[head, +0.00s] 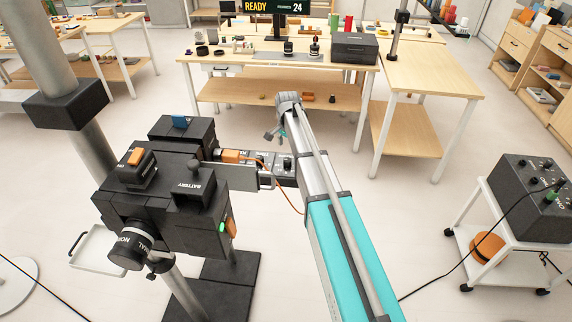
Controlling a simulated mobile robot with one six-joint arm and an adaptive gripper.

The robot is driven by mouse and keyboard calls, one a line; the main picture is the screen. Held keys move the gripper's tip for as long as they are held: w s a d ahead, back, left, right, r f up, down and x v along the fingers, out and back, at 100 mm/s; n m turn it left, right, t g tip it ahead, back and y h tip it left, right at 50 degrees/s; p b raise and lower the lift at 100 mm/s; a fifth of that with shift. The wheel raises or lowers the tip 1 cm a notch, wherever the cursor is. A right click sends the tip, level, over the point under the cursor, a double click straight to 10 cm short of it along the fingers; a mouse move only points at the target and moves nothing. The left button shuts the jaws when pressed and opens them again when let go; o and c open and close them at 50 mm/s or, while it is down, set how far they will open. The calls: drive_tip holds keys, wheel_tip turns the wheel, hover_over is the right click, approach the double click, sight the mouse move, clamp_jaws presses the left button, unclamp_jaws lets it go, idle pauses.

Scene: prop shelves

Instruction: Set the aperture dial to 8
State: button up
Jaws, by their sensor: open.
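A black camera-like rig (150,200) stands on a pole at the left front, with a battery block (195,190) on it. A large ribbed knob (130,246) with partly readable lettering, like "NORMAL", is at its lower left. A small black panel (284,166) with a small round dial (288,163) juts from the rig's right side, close beside my arm. I cannot read any numbers, so I cannot tell which control is the aperture dial. My gripper (275,134) is small and partly hidden at the arm's far end, beyond the panel. It is open and appears empty.
A workbench (240,62) with a black case (354,47) stands behind. A white cart (515,235) with a black control box (535,190) is at the right. Floor between bench and cart is clear.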

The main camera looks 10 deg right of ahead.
sight(287, 159)
drive_tip(key=shift+f+b, duration=3.25)
drive_tip(key=shift+f, duration=0.25)
drive_tip(key=c, duration=1)
drive_tip(key=shift+a, duration=0.25)
clamp_jaws()
drive_tip(key=shift+d, duration=0.2)
